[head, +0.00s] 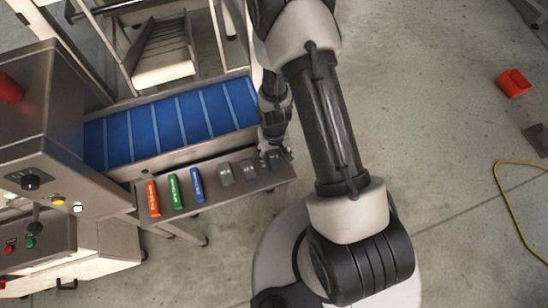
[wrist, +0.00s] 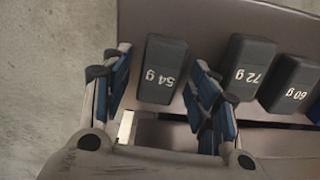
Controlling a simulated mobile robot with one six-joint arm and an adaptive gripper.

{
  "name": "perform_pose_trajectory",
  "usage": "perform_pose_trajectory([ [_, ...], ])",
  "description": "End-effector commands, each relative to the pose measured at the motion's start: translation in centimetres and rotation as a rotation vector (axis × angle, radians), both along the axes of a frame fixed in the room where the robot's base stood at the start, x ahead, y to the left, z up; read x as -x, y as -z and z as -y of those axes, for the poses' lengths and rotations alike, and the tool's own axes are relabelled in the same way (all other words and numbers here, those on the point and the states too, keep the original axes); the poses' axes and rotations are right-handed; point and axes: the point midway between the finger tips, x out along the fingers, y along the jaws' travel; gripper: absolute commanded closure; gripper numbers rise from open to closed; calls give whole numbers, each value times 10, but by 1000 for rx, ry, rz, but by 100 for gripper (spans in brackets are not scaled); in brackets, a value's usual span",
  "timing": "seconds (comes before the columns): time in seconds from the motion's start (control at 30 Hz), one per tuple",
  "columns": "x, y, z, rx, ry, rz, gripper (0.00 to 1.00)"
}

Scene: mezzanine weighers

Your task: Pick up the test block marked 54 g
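The test block marked 54 g (wrist: 164,72) is dark grey with white writing, on a metal shelf (wrist: 133,22) near its end. In the wrist view my gripper (wrist: 161,68) is open, with one blue-padded finger on each side of this block. The left finger is clearly apart from it; the right finger is close to its edge, and I cannot tell whether they touch. In the head view my gripper (head: 274,146) is over the right end of the shelf (head: 217,203), partly hiding the rightmost dark block.
Beside it stand dark blocks marked 72 g (wrist: 249,66) and 60 g (wrist: 291,82). Farther left on the shelf are blue (head: 197,184), green (head: 175,191) and orange (head: 153,198) blocks. A blue conveyor belt (head: 170,124) runs behind, with a control cabinet (head: 45,130) at left.

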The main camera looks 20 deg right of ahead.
Motion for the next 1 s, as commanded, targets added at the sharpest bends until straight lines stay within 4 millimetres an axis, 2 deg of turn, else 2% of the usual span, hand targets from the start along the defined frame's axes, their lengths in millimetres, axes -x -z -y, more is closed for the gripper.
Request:
perform_pose_trajectory([
  [0.07,0,0,0,0,0,0,54],
  [0.6,0,0,0,0,0,0,89],
  [0.87,0,-2,0,0,0,0,89],
  [1.0,-1,-10,0,0,0,2,89],
])
